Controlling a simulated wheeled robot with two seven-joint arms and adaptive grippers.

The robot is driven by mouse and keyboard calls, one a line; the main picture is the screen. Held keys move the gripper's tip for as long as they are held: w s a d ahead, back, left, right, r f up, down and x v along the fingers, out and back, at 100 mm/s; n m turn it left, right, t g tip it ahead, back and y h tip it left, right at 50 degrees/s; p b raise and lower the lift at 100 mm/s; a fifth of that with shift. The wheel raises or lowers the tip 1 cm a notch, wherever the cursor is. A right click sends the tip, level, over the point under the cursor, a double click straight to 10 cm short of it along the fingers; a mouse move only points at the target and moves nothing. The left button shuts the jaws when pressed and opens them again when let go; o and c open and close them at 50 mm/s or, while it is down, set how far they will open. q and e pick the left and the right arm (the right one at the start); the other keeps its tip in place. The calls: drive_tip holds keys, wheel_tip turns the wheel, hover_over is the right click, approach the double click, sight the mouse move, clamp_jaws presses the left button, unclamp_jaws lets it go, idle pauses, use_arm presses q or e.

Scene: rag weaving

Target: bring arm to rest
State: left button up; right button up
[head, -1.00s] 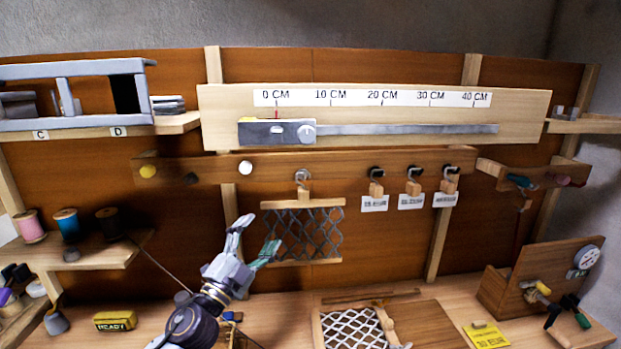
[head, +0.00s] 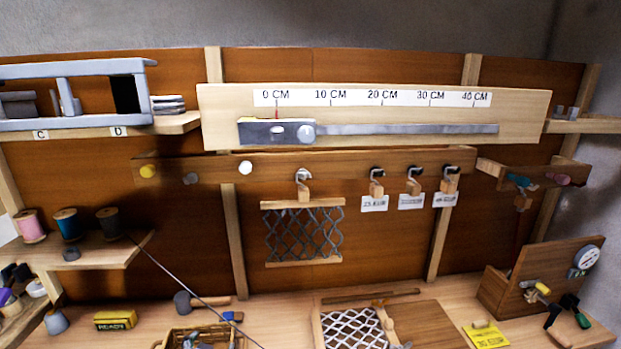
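Neither of my grippers nor arms shows in the head view now. A grey lattice weave (head: 303,233) between two wooden bars hangs from a hook on the wooden rail (head: 330,163). A second, white lattice (head: 353,329) lies in a wooden frame on the bench. A ruler board (head: 375,115) marked from 0 to 40 cm is fixed above the rail, with its slider near 0 cm.
A basket (head: 205,337) and a mallet (head: 200,301) lie on the bench, left of the frame. A yellow READY block (head: 115,320) is farther left. Thread spools (head: 67,224) stand on the left shelf. A gauge box (head: 530,285) and yellow card (head: 486,334) are at right.

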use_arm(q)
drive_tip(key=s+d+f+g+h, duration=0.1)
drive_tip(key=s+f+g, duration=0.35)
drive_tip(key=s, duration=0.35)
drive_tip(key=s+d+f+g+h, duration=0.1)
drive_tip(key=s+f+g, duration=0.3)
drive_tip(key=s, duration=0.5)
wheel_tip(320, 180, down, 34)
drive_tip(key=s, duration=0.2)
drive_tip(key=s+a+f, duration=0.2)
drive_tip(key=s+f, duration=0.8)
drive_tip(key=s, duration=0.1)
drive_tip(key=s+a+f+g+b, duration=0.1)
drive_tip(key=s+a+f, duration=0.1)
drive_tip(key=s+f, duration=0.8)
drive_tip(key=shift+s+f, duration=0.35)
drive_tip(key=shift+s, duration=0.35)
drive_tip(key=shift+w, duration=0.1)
